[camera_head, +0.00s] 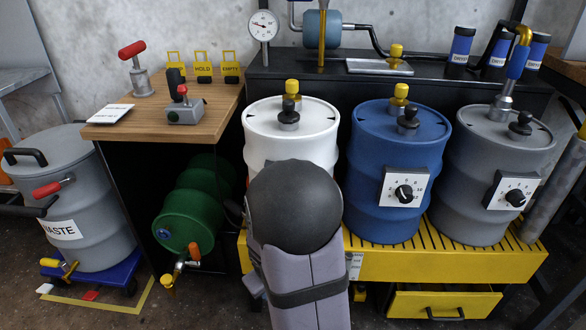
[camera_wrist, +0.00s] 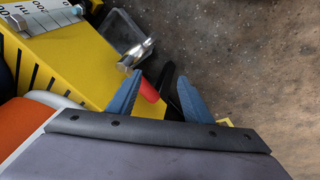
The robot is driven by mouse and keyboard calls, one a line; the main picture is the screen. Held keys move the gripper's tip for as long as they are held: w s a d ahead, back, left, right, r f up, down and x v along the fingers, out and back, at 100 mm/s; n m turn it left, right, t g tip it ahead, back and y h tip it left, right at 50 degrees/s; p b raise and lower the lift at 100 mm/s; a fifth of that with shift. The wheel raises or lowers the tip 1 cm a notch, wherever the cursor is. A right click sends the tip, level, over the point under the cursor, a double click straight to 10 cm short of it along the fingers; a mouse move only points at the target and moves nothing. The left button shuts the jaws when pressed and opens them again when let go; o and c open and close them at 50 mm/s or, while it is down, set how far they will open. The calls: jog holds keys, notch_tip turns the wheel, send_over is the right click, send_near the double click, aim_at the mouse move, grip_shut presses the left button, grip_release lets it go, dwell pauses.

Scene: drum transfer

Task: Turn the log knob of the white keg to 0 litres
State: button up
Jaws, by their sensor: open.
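The white keg (camera_head: 290,118) stands upright on the yellow slatted platform (camera_head: 400,262), left of the blue keg, in the head view. Its lower front is hidden behind my arm, and its log knob does not show. My gripper is hidden behind my arm in that view. In the wrist view my gripper (camera_wrist: 158,85) has its two blue fingers apart. It points down past the edge of the yellow platform towards the floor. A red piece (camera_wrist: 150,90) shows between or beyond the fingers; I cannot tell if it touches them. I see no knob between the fingers.
The blue keg (camera_head: 396,140) and grey keg (camera_head: 492,150) carry white dial plates with black knobs. A green drum (camera_head: 190,215) lies left of my arm. A clear container (camera_wrist: 125,40) is near the platform in the wrist view. Bare floor lies to the right there.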

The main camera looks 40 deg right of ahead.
jog(key=w+d+r+t+y+p, duration=0.1)
jog(key=d+r+t+p, duration=0.15)
jog(key=d+p, duration=0.4)
jog(key=s+d+r+m+t+y+p, duration=0.2)
jog(key=d+r+m+t+y+p, duration=0.3)
jog(key=r, duration=0.6)
jog(key=s+d+r+m+t+y+p, duration=0.1)
jog(key=s+r+m+t+y, duration=0.15)
jog(key=r+m+t, duration=0.65)
jog(key=w+a+r+n+g+b, duration=0.1)
jog(key=w+a+g, duration=0.1)
jog(key=w, duration=0.5)
jog(key=shift+w+a+y+b, duration=0.2)
jog(key=shift+a+y+b, duration=0.2)
jog(key=shift+a+y, duration=0.1)
jog(key=shift+g, duration=0.25)
jog(key=c, duration=1.1)
